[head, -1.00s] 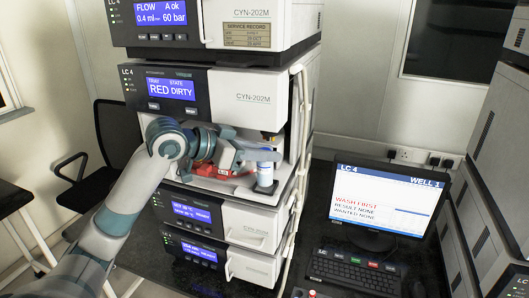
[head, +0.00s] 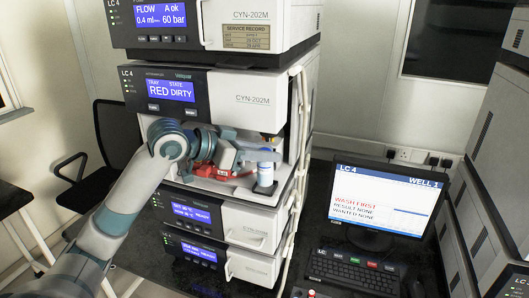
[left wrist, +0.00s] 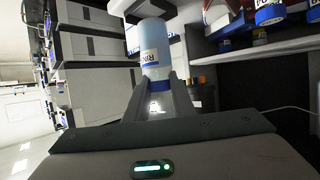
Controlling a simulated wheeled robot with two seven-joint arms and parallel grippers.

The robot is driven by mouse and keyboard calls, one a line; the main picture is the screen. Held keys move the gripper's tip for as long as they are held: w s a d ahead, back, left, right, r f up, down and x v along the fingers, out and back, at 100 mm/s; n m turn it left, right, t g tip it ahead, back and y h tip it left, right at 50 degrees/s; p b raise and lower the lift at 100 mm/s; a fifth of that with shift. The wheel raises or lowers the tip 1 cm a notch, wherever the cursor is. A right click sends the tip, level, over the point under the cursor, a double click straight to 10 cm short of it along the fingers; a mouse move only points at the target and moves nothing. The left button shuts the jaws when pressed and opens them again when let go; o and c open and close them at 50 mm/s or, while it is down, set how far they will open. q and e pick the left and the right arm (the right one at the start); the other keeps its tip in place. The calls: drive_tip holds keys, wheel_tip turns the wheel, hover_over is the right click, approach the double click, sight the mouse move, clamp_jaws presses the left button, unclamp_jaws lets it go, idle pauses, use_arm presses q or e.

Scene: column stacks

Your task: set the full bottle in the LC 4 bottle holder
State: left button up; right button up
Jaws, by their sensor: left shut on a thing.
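A pale bottle (head: 265,174) with a blue band and a white label is at the right front of the open bay of the LC 4 module (head: 240,97). My left gripper (head: 264,156) reaches into this bay from the left and is shut on the bottle at its upper end. In the left wrist view the bottle (left wrist: 155,45) sits between the fingertips (left wrist: 157,82), with blue at the gripped end. The bottle's base is close to the bay's pale ledge; I cannot tell whether it touches. I cannot make out the bottle holder separately. My right gripper is not in view.
A red tray (head: 213,172) lies in the bay left of the bottle, partly behind my gripper. Pale tubing (head: 300,130) runs down the stack's right edge. A monitor (head: 385,205) reads "WASH FIRST". Other blue-labelled bottles (left wrist: 270,12) show in the left wrist view.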

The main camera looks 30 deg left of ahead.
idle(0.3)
use_arm(q)
drive_tip(key=shift+f+b, duration=0.45)
drive_tip(key=shift+f, duration=0.4)
idle(0.5)
idle(0.4)
drive_tip(key=o, duration=0.9)
drive_tip(key=shift+s, duration=0.15)
drive_tip(key=shift+b+v, duration=3.6)
drive_tip(key=shift+v, duration=5)
drive_tip(key=shift+r, duration=0.15)
